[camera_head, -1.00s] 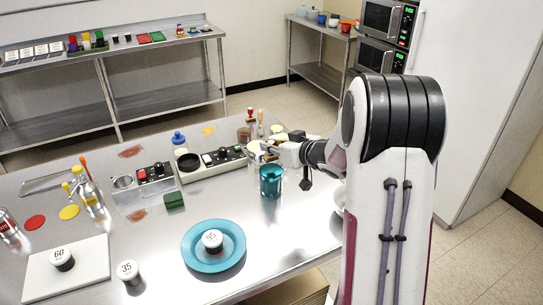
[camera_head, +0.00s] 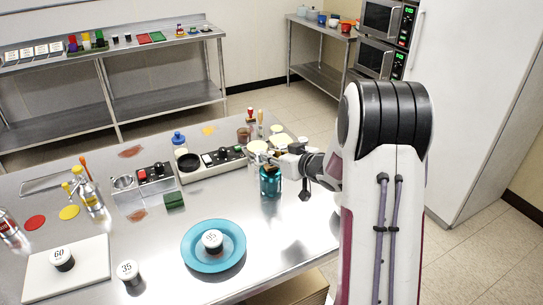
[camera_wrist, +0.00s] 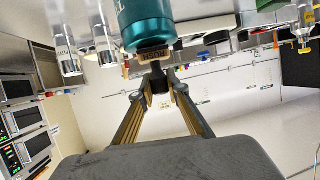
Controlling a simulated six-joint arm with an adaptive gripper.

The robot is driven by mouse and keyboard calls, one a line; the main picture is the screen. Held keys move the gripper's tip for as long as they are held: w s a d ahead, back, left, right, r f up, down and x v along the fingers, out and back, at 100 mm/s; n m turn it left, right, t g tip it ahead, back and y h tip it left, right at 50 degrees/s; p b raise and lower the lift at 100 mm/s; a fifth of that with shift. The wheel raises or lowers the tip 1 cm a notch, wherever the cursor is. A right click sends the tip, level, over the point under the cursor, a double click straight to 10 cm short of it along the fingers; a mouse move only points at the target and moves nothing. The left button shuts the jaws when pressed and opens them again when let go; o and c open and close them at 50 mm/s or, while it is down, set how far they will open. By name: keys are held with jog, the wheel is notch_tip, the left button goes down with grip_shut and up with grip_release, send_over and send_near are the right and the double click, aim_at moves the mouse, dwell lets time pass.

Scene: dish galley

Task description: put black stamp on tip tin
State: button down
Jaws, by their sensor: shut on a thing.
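My gripper (camera_wrist: 157,84) is shut on a small dark stamp (camera_wrist: 155,72) with a wooden block lettered RUSH. The stamp shows between my fingertips and a teal tin (camera_wrist: 146,22) in the wrist view, where the scene appears upside down. In the head view the teal tin (camera_head: 271,186) stands upright on the steel table, with my gripper (camera_head: 274,158) just above its top. A dark shape shows at the tin's top there. The stamp meets or nearly meets the tin's end; I cannot tell if it rests on it. Part of the tin's top is hidden.
A blue plate (camera_head: 196,262) with a round weight stands left of the tin. A grey control box (camera_head: 210,165) and bottles are behind it. A white board (camera_head: 90,268) is at the front left. Bare steel lies in front of the tin.

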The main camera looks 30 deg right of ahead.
jog(key=shift+f, duration=0.15)
jog(key=c, duration=2)
grip_release()
jog(key=shift+o, duration=0.2)
jog(key=shift+r, duration=0.2)
jog(key=shift+s+d+r, duration=0.15)
jog(key=shift+s+r, duration=0.05)
jog(key=shift+s, duration=0.3)
jog(key=v, duration=1)
jog(key=shift+s+r, duration=0.2)
jog(key=shift+s, duration=0.2)
jog(key=shift+r, duration=0.15)
